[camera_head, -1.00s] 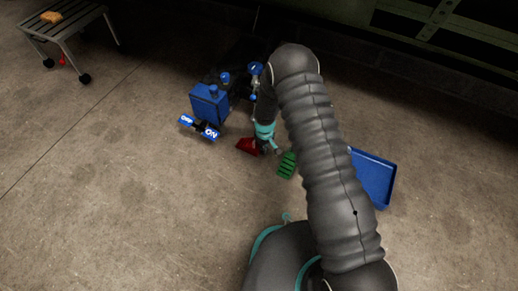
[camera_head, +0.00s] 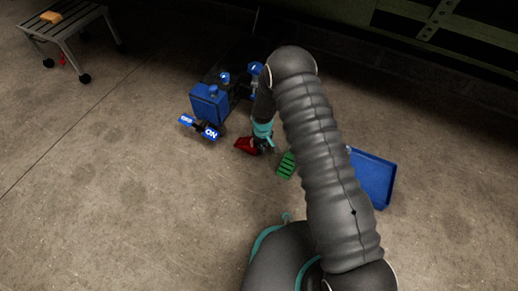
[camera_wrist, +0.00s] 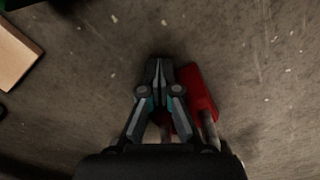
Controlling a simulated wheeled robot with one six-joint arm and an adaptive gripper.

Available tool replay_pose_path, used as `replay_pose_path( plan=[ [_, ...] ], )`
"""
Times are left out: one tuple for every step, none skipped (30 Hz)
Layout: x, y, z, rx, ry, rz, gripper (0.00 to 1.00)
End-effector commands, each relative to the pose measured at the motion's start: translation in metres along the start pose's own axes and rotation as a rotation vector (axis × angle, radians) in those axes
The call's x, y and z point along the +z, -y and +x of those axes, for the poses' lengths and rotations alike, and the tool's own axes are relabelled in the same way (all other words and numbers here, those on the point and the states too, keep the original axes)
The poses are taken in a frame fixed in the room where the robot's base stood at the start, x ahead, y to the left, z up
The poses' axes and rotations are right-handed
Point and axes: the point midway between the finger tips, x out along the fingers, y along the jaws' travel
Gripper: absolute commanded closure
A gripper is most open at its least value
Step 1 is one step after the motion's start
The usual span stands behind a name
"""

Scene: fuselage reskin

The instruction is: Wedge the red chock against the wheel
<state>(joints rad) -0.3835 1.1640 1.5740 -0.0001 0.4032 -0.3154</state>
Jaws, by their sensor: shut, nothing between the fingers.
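The red chock (camera_head: 245,145) lies on the concrete floor just in front of the blue machine. In the wrist view the chock (camera_wrist: 199,90) sits right beside my gripper, on its right. My gripper (camera_wrist: 158,63) is shut and empty, its fingertips together low by the chock's left side; I cannot tell if they touch it. In the head view my gripper (camera_head: 263,146) is small and dark at the chock's right. No wheel that the chock rests against can be made out clearly; the area by the machine is dark.
A blue machine (camera_head: 209,104) with an ON label stands behind the chock. A green slotted block (camera_head: 286,165) lies to the right, with a blue tray (camera_head: 372,178) beyond it. A grey wheeled stand (camera_head: 66,32) is at the upper left. The left floor is clear.

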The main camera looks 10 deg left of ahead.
Motion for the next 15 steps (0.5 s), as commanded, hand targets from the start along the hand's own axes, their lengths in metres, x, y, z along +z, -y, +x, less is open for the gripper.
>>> replay_pose_path(
  plan=[
    [-0.002, 0.001, 0.000, 0.000, -0.001, 0.000, 1.00],
    [-0.002, 0.001, 0.000, 0.000, 0.000, 0.000, 1.00],
    [-0.003, 0.002, 0.000, 0.000, 0.000, 0.000, 1.00],
    [-0.004, 0.002, 0.000, 0.000, 0.000, 0.000, 1.00],
    [-0.004, 0.003, 0.000, 0.000, 0.000, 0.000, 1.00],
    [-0.005, 0.003, 0.000, 0.000, 0.000, 0.000, 1.00],
    [-0.006, 0.004, 0.000, 0.000, 0.000, 0.000, 1.00],
    [-0.006, 0.004, 0.000, 0.000, 0.000, 0.000, 1.00],
    [-0.007, 0.004, 0.000, 0.000, 0.000, 0.000, 1.00],
    [-0.008, 0.005, 0.000, 0.000, 0.000, 0.000, 1.00],
    [-0.009, 0.005, 0.000, 0.000, 0.000, 0.000, 1.00],
    [-0.010, 0.005, 0.000, 0.000, 0.000, 0.000, 1.00],
    [-0.010, 0.006, 0.000, 0.000, 0.000, 0.000, 1.00],
    [-0.011, 0.006, 0.000, 0.000, -0.001, 0.000, 1.00],
    [-0.012, 0.007, 0.000, 0.000, -0.001, -0.001, 1.00]
  ],
)
